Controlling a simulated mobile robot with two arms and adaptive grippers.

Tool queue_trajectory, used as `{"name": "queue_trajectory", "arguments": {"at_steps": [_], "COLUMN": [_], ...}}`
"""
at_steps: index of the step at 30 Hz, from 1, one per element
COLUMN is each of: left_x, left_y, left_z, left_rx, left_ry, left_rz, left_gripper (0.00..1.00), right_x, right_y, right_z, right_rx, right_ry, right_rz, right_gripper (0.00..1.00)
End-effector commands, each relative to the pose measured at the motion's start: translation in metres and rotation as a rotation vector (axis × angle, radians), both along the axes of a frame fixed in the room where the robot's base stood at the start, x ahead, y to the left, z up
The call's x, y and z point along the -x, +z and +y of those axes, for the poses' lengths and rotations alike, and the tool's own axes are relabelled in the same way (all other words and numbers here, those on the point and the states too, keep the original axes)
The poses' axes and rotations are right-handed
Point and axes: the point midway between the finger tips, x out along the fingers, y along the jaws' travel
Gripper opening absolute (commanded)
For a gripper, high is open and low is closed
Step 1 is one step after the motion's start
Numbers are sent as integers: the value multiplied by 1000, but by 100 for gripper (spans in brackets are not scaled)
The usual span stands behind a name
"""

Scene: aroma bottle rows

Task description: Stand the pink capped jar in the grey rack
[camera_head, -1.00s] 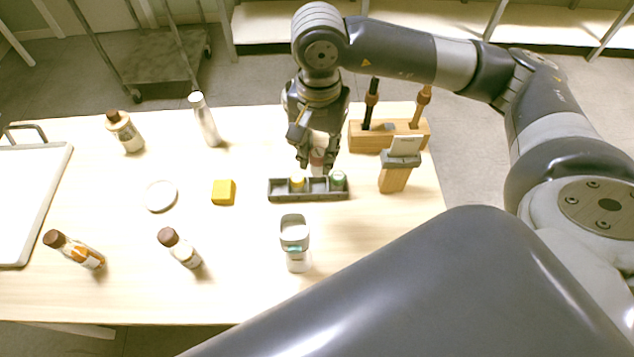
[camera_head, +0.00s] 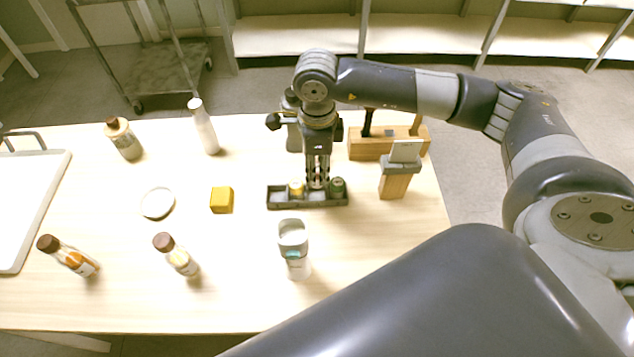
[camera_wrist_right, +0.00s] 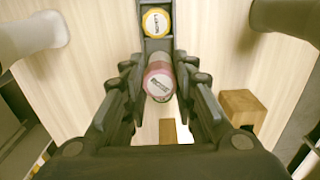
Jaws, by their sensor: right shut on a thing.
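The grey rack (camera_head: 279,198) stands near the table's middle, with a yellow-capped jar (camera_head: 297,187) and a green-capped jar (camera_head: 338,187) in it. My right gripper (camera_head: 317,184) points down at the rack between these two jars. It is shut on the pink capped jar (camera_wrist_right: 159,83), which shows between the fingers in the right wrist view, in line with the rack and the yellow-capped jar (camera_wrist_right: 156,22). In the head view the fingers mostly hide the pink jar, so I cannot tell whether its base touches the rack floor. My left gripper is out of view.
A wooden block with a grey-topped holder (camera_head: 396,178) stands right of the rack, and a wooden tool stand (camera_head: 370,148) behind it. A white container (camera_head: 294,245) is in front. A yellow block (camera_head: 222,200), a white dish (camera_head: 158,203) and several bottles stand to the left.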

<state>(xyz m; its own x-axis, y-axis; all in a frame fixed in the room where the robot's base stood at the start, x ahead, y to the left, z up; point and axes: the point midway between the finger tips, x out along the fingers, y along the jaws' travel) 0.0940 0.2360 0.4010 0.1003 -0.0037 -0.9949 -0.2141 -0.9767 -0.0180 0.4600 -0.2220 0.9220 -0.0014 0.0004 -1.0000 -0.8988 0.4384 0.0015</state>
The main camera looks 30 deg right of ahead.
Motion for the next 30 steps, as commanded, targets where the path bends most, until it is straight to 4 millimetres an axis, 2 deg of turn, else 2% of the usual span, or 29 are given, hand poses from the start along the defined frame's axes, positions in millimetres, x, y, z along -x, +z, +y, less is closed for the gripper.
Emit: {"name": "queue_trajectory", "arguments": {"at_steps": [8,14,25,26,27,28,30], "left_x": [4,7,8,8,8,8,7], "left_y": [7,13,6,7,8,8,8], "left_z": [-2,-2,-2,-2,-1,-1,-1], "left_rx": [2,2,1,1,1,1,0], "left_ry": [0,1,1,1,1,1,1], "left_rz": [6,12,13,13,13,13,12], "left_gripper": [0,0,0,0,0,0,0], "right_x": [1,1,0,0,0,0,0], "right_y": [-25,-52,-59,-58,-57,-57,-57], "right_z": [0,0,0,0,0,0,0], "right_rx": [0,0,0,0,0,0,0], "right_ry": [2,3,3,3,3,3,3], "right_rz": [2,2,0,0,0,0,0], "right_gripper": [10,10,10,28,37,44,46]}}
